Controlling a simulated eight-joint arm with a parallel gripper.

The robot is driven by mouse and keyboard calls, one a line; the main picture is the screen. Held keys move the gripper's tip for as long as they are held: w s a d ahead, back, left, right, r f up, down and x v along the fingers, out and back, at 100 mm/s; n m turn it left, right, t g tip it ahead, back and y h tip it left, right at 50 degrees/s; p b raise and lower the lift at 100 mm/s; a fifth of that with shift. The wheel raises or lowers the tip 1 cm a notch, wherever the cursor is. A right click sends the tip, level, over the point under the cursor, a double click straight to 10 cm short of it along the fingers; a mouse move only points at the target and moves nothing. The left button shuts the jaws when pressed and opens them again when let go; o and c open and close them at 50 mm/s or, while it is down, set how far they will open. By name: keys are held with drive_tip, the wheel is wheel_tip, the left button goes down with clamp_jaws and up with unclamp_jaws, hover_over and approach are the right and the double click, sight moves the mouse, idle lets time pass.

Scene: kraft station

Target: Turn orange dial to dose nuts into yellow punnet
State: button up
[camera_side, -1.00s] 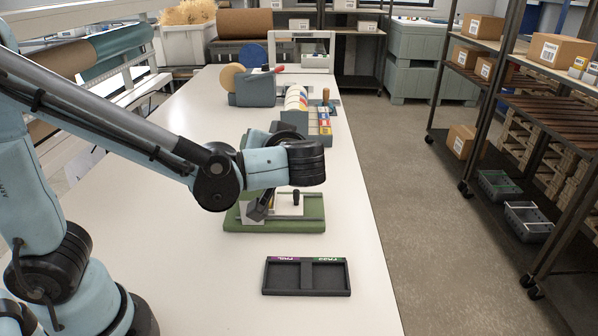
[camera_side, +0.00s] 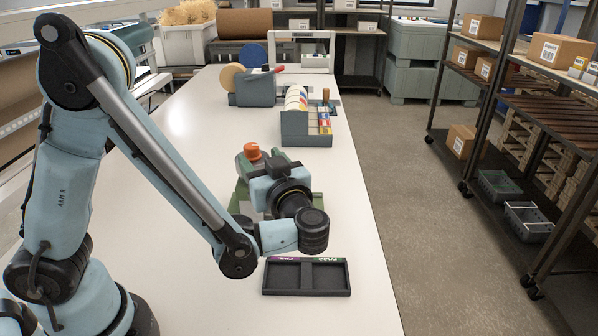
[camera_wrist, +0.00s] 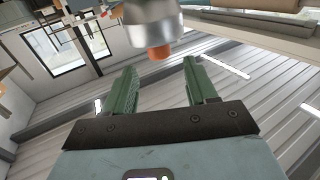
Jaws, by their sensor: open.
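My gripper (camera_wrist: 158,72) is open, its two green fingers apart with nothing between them in the wrist view. An orange knob-like part (camera_wrist: 160,51) on a silver cylinder (camera_wrist: 152,22) shows just beyond the fingertips. In the side view an orange cap (camera_side: 251,151), probably the dial, shows just behind my wrist; my fingers are hard to make out there. A green base (camera_side: 317,207) lies behind my wrist, mostly hidden. I cannot make out a yellow punnet or any nuts.
A black two-compartment tray (camera_side: 306,292) lies on the white table in front, close to my wrist. A grey organizer (camera_side: 306,138) with colourful items and a tape dispenser (camera_side: 252,92) stand farther back. The table's right edge is near; its left middle is clear.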

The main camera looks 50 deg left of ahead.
sight(251, 146)
drive_tip(key=x, duration=0.7)
drive_tip(key=shift+c, duration=0.2)
drive_tip(key=c, duration=0.9)
drive_tip(key=shift+m+t+h, duration=0.85)
drive_tip(key=shift+m+t, duration=0.25)
drive_tip(key=shift+t, duration=0.4)
drive_tip(key=shift+m+t+h, duration=0.85)
drive_tip(key=shift+m+t, duration=0.25)
drive_tip(key=shift+t, duration=0.4)
drive_tip(key=o, duration=0.9)
drive_tip(key=shift+o, duration=0.2)
drive_tip(key=shift+r, duration=0.15)
